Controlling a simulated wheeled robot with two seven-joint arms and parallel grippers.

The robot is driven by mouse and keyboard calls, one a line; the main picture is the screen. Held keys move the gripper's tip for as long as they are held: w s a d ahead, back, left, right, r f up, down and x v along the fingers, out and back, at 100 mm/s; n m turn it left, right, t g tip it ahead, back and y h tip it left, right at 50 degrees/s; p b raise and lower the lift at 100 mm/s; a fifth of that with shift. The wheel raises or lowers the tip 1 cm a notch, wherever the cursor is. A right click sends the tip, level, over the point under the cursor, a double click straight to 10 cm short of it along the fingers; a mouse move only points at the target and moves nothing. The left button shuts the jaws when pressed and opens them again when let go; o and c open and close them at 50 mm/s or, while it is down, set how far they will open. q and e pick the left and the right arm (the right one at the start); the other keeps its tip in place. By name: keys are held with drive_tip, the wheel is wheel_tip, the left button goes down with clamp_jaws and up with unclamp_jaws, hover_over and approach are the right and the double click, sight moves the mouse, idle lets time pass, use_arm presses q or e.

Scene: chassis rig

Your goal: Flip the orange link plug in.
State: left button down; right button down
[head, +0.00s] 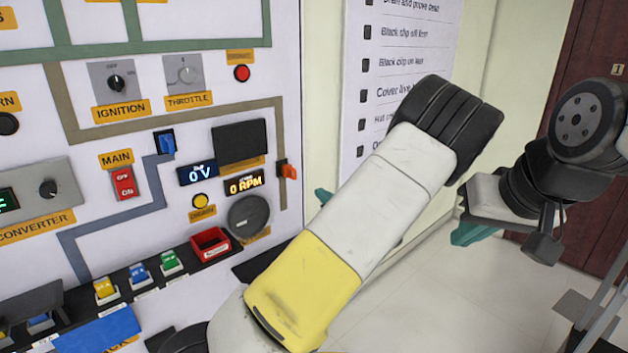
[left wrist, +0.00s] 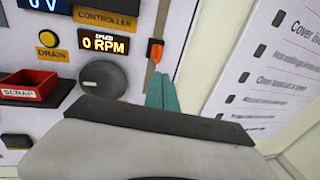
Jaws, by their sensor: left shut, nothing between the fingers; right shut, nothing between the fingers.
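The orange link plug (head: 289,171) sits on a small black mount near the right edge of the white panel, at the brown line. In the head view its orange part sticks out to the right. In the left wrist view the plug (left wrist: 155,51) shows just above my teal fingertips. My left gripper (head: 323,196) is mostly hidden behind my own arm in the head view; the left wrist view shows its fingers (left wrist: 160,91) shut and empty, just below the plug. I cannot tell whether they touch it. My right gripper (head: 474,231) is shut and empty, far to the right of the panel.
A dark round knob (head: 249,216), the RPM display (head: 245,184) and a red scrap bin (head: 210,243) lie left of and below the plug. A checklist sheet (head: 400,60) hangs on the wall to the right. Floor is free between the panel and the dark red door (head: 590,50).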

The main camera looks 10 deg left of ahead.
use_arm(q)
approach(291, 173)
drive_tip(key=x, duration=0.3)
drive_tip(key=shift+s+r, duration=0.1)
drive_tip(key=shift+r, duration=0.25)
